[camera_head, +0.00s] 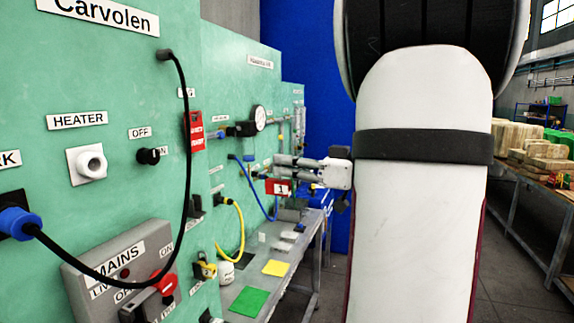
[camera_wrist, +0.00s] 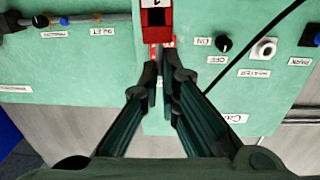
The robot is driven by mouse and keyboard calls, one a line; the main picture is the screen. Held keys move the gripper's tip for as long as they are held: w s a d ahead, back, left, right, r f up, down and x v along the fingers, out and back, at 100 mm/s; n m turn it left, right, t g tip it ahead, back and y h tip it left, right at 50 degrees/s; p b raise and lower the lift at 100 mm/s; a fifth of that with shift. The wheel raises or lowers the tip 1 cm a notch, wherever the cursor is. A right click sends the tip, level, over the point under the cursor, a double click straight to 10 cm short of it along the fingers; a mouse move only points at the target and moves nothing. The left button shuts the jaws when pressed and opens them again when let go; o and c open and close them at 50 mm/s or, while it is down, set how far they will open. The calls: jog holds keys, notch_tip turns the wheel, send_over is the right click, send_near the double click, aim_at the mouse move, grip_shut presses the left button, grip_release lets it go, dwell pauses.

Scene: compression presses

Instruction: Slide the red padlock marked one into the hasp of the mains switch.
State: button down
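The red padlock (camera_head: 279,187) has a white label marked 1. It is in mid-air in front of the green panel, at my fingertips; it also shows at the top edge of the wrist view (camera_wrist: 154,12). My gripper (camera_head: 278,167) is closed on it, with the fingers nearly together in the wrist view (camera_wrist: 160,68). The exact grip point is unclear. The mains switch (camera_head: 122,262) is a grey box at lower left in the head view, with a red handle (camera_head: 164,287). It is well left of and nearer than my gripper. I cannot make out its hasp clearly.
A black cable (camera_head: 187,130) loops in front of the mains box. A red tag (camera_head: 195,132), a gauge (camera_head: 259,118) and yellow (camera_head: 240,222) and blue hoses are on the panel. A yellow padlock (camera_head: 205,269) hangs low. A grey bench (camera_head: 300,250) lies below my gripper.

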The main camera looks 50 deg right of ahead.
jog(key=shift+p+v, duration=2)
jog(key=shift+w, duration=0.1)
